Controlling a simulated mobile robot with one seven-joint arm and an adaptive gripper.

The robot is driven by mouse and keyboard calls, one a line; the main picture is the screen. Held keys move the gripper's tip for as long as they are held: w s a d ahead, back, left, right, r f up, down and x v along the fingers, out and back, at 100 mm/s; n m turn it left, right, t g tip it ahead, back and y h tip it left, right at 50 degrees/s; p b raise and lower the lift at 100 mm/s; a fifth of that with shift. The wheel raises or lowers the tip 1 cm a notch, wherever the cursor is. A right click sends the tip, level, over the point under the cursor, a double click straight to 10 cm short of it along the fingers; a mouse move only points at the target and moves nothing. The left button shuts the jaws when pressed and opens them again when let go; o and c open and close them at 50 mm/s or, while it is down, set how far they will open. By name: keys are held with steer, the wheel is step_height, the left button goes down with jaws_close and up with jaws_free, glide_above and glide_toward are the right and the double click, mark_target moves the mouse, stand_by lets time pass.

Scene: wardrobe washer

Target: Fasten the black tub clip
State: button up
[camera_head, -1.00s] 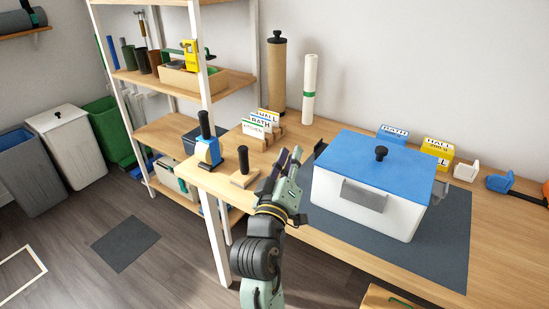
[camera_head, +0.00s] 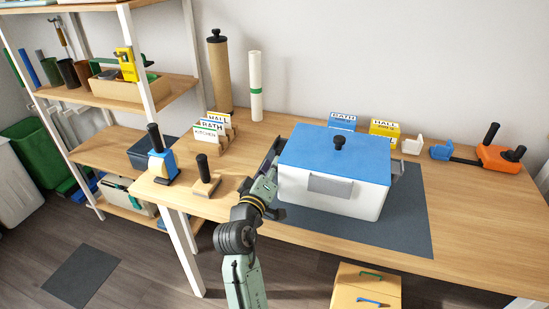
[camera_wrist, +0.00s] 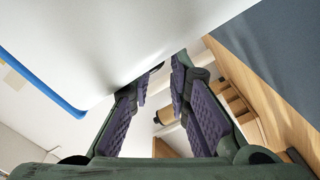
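The tub (camera_head: 362,205) is white with a blue lid (camera_head: 305,155) and a black knob, on a dark mat. A grey clip-like plate (camera_head: 330,186) is on its front face, and another grey piece (camera_head: 398,168) shows at its right side. I see no clearly black clip; the tub's left and back sides are mostly hidden. My gripper (camera_head: 272,158) is at the tub's left side, beside the lid edge. In the wrist view my gripper (camera_wrist: 168,78) is open with nothing between its purple pads. The white tub wall (camera_wrist: 130,40) is close to the fingers there.
A wooden block with a black handle (camera_head: 204,180) and a blue tool (camera_head: 160,165) stand left of my gripper. A label rack (camera_head: 214,130) is behind them. Labelled boxes (camera_head: 383,130) and an orange tool (camera_head: 496,157) are at the right. The front right table is clear.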

steer(key=shift+x, duration=1.25)
steer(key=shift+c, duration=0.3)
jaws_close()
